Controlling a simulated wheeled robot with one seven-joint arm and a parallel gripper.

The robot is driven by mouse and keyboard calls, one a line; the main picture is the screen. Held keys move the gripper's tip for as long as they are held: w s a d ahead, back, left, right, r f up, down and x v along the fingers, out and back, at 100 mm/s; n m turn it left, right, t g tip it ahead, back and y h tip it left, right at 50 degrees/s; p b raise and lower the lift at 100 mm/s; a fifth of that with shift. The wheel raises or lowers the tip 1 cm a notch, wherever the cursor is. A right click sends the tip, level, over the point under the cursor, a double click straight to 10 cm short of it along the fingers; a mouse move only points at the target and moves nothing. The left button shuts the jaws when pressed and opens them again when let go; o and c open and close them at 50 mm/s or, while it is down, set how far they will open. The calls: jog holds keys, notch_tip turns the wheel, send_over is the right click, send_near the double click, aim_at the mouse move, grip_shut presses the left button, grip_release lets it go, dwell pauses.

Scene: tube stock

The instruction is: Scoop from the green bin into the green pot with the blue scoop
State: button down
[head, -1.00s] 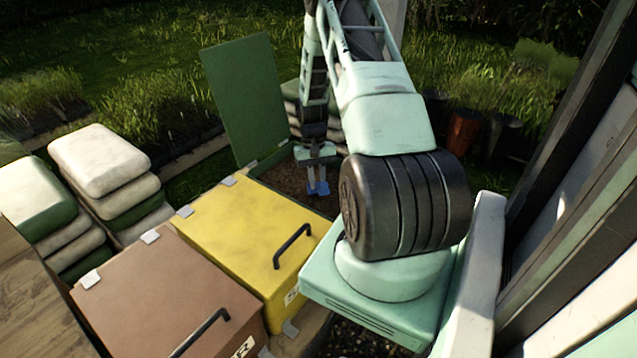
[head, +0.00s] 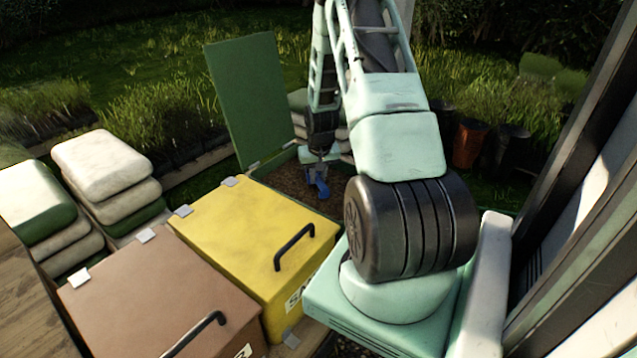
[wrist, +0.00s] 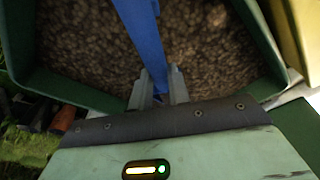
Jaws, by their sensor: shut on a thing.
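The green bin (head: 246,98) stands behind the yellow bin with its lid raised, and brown granular material lies inside it. In the wrist view the bin's green wall (wrist: 95,100) frames the brown material (wrist: 205,45). My gripper (head: 318,168) is over the open bin. In the wrist view my gripper (wrist: 158,85) is shut on the blue scoop (wrist: 142,32), whose shaft runs away from the jaws toward the material. The scoop (head: 320,187) hangs below the gripper in the head view. Its bowl's load cannot be told. The green pot is not identifiable.
A yellow bin (head: 245,230) and a brown bin (head: 150,295), both lidded with black handles, stand in front. Stacked sacks (head: 105,170) are at the left. An orange-brown pot (head: 470,143) and dark pots (head: 510,150) stand beyond my arm at the right.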

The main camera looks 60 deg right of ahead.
jog(key=shift+r+p, duration=0.4)
jog(key=shift+p, duration=0.05)
jog(key=shift+t+h, duration=0.5)
jog(key=shift+p+v, duration=1.15)
jog(key=shift+v, duration=1.65)
jog(key=shift+t+h, duration=0.4)
jog(key=shift+s+a+r+p, duration=0.15)
jog(key=shift+s+a+r, duration=0.2)
jog(key=shift+r, duration=0.3)
jog(key=shift+s+a+r+p, duration=0.1)
jog(key=shift+s+a+r, duration=0.25)
jog(key=shift+r, duration=0.3)
jog(key=shift+s+a+r+p, duration=0.15)
jog(key=shift+s+a+r, duration=0.2)
jog(key=shift+r, duration=0.25)
jog(key=shift+s, duration=0.1)
